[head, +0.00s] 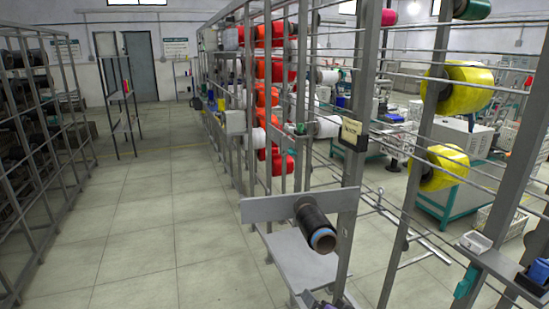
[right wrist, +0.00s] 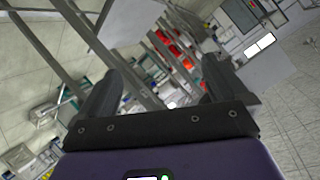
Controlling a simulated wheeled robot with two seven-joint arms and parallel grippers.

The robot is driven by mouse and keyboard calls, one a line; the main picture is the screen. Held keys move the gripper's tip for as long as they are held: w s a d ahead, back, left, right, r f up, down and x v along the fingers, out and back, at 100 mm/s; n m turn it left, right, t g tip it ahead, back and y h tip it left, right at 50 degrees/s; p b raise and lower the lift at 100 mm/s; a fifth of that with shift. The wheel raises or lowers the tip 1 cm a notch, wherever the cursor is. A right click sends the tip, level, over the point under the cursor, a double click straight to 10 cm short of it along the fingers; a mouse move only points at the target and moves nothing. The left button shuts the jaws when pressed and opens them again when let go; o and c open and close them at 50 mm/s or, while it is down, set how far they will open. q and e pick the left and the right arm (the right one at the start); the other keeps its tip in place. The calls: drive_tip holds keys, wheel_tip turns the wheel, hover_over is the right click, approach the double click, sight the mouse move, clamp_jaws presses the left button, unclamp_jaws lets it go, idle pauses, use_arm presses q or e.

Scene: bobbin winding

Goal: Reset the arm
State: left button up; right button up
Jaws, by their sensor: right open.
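My right gripper (right wrist: 160,92) shows in the right wrist view with its two dark fingers spread apart and nothing between them. In the head view only a small dark and purple part of it (head: 322,302) shows at the bottom edge, below the grey shelf. A dark bobbin (head: 315,226) with a blue ring and a brown core end lies tilted by the grey plate above that shelf. The gripper is apart from the bobbin. My left gripper is in neither view.
A metal rack with upright posts (head: 358,190) and thin rods stands close ahead, carrying yellow spools (head: 466,88) and red spools (head: 265,137). A grey shelf (head: 290,262) juts out low. Another rack (head: 40,150) stands at the left. The tiled aisle floor (head: 140,220) between them is clear.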

drive_tip(key=s+a+f+g, duration=0.1)
drive_tip(key=s+f+g, duration=0.4)
drive_tip(key=f, duration=0.8)
drive_tip(key=s+a+f+n+g+p, duration=0.1)
drive_tip(key=s+a+f+g, duration=0.1)
drive_tip(key=s+f, duration=0.6)
drive_tip(key=s+a+f+n+g+y+p, duration=0.1)
drive_tip(key=s+f+g, duration=0.4)
drive_tip(key=s, duration=0.9)
drive_tip(key=x, duration=0.3)
drive_tip(key=shift+d+f, duration=0.15)
drive_tip(key=shift+f, duration=0.2)
